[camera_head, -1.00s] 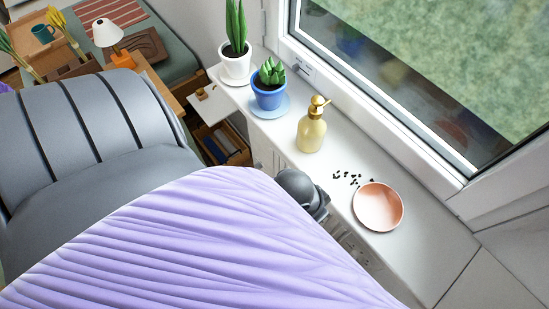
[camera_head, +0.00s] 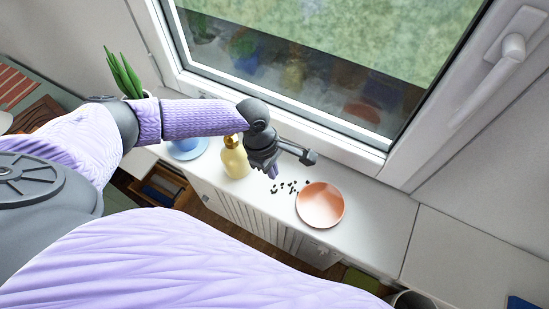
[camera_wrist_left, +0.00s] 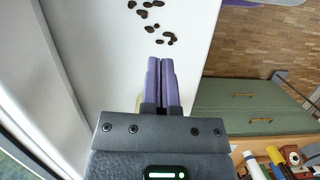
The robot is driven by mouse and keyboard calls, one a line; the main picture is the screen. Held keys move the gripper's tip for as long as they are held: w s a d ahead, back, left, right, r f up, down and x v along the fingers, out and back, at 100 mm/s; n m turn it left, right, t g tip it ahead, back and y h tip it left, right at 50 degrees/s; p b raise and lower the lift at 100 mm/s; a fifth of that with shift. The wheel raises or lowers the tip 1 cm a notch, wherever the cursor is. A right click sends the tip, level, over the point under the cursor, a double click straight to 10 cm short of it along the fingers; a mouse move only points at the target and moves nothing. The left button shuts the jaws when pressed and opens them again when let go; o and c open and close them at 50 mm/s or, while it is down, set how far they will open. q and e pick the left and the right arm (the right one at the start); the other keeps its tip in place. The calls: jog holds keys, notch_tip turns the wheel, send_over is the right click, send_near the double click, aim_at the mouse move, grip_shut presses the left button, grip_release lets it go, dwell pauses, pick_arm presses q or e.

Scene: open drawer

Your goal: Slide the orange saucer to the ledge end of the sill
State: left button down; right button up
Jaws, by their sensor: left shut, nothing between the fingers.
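The orange saucer (camera_head: 320,205) lies flat on the white sill (camera_head: 375,225), near its front edge and right of the soap bottle. My left gripper (camera_head: 273,171) is above the sill, left of the saucer and apart from it, beside the bottle. Its lilac fingers (camera_wrist_left: 160,65) are together with nothing between them in the left wrist view. The saucer does not show in that view. My right gripper is not in view.
Several dark bits (camera_head: 291,187) lie between my left gripper and the saucer. A yellow soap bottle (camera_head: 235,160) with a gold pump stands close left of the gripper. A blue saucer (camera_head: 187,150) lies farther left. The sill right of the orange saucer is clear.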

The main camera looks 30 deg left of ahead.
aim_at(293, 196)
pick_arm(q)
jog(key=x, duration=0.1)
jog(key=b+x, duration=0.1)
jog(key=x, duration=0.3)
jog(key=shift+d+f, duration=0.1)
jog(key=shift+d, duration=0.25)
jog(key=d, duration=0.3)
jog(key=shift+s+d, duration=0.1)
jog(key=shift+s, duration=0.05)
jog(key=shift+d, duration=0.1)
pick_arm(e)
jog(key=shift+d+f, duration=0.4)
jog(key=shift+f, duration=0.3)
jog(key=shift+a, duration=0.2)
